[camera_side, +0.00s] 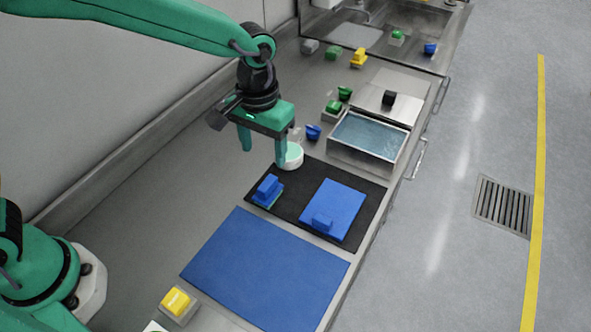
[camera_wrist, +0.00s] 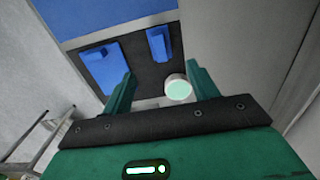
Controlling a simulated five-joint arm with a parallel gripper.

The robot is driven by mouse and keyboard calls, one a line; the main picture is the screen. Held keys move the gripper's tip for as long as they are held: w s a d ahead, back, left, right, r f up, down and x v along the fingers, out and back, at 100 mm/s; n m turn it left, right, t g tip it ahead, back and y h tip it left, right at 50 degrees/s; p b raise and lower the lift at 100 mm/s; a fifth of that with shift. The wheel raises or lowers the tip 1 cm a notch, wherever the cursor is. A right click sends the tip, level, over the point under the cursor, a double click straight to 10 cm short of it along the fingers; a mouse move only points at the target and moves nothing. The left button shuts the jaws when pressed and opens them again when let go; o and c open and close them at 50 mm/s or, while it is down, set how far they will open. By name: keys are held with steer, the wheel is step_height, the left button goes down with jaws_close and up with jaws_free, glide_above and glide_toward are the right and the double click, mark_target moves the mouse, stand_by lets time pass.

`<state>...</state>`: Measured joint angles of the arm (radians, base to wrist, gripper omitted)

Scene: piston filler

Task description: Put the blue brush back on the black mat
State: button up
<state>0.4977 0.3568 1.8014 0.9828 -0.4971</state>
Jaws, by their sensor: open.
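The blue brush (camera_side: 268,188), with a green edge along its underside, lies on the left part of the black mat (camera_side: 290,206). It also shows on the mat in the wrist view (camera_wrist: 159,43). My gripper (camera_side: 263,153) is open and empty, above the counter just beyond the mat's far edge and apart from the brush. In the wrist view the brush shows beyond the gap between my fingers (camera_wrist: 159,70). A flat blue piece with a raised handle (camera_side: 334,203) lies on the right part of the mat.
A round white tub with a pale green top (camera_side: 293,156) stands close to my right finger. A water-filled metal basin (camera_side: 370,135) and a small blue knob-like item (camera_side: 313,132) are behind. A blue sheet (camera_side: 265,268) lies in front of the mat. The counter left is clear.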

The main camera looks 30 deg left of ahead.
steer(key=s+a+r+t, duration=0.2)
steer(key=s+a+r, duration=0.4)
steer(key=a+r, duration=0.5)
steer(key=s+a+t, duration=0.3)
steer(key=s+a, duration=0.7)
steer(key=shift+s+a+r+t, duration=0.15)
steer(key=shift+s+r+t, duration=0.15)
steer(key=shift+s, duration=0.05)
stand_by(0.7)
